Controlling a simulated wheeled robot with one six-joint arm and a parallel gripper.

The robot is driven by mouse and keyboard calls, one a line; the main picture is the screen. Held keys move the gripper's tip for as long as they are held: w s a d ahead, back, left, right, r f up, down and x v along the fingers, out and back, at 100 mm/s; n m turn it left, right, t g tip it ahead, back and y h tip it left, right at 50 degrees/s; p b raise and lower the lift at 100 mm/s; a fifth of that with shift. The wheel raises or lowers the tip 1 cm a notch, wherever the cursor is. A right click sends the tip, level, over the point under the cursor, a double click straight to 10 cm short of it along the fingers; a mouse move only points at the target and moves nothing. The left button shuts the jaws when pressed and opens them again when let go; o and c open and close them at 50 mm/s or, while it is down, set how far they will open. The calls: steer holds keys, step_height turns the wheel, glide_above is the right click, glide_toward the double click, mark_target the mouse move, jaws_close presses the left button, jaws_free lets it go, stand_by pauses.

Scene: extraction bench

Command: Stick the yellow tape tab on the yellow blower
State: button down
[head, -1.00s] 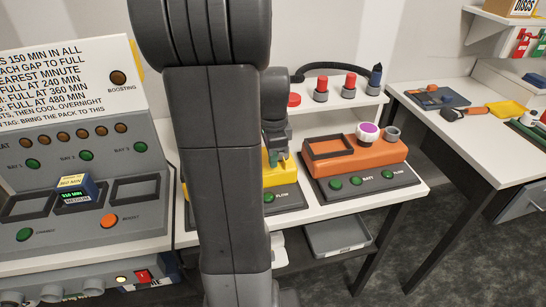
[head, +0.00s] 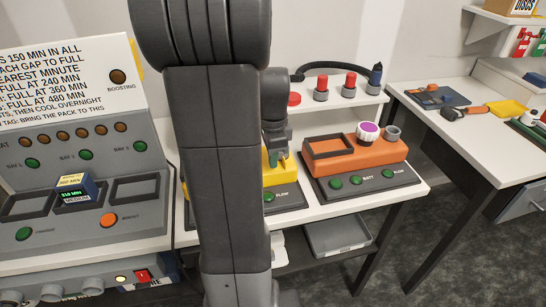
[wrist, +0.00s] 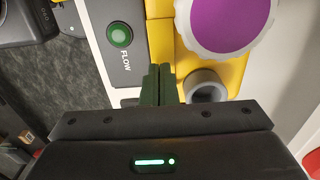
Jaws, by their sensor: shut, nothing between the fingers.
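The yellow blower (head: 283,177) stands on a dark base on the middle bench, partly hidden behind my arm. In the wrist view the yellow blower (wrist: 160,35) is right by my fingers, with a purple-topped white cap (wrist: 228,20) and a grey ring (wrist: 205,84) on it. My gripper (wrist: 157,72) is shut, its dark green fingers together with nothing between them. The fingertips lie over the edge between the blower and its base; I cannot tell if they touch. In the head view my gripper (head: 283,158) is low over the blower. I cannot make out a yellow tape tab.
An orange blower (head: 360,155) stands to the right of the yellow one. Red-topped pieces (head: 322,86) stand on the shelf behind. A grey charger (head: 90,190) holding a labelled pack (head: 75,190) is at left. A grey tray (head: 338,238) sits below the bench.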

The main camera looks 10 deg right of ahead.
steer(key=shift+f+b, duration=0.3)
steer(key=shift+f, duration=0.4)
stand_by(1.1)
steer(key=shift+r, duration=0.1)
step_height(320, 180, up, 7)
steer(key=p, duration=0.6)
stand_by(0.5)
step_height(320, 180, down, 7)
steer(key=b, duration=0.6)
steer(key=shift+r, duration=0.1)
stand_by(0.3)
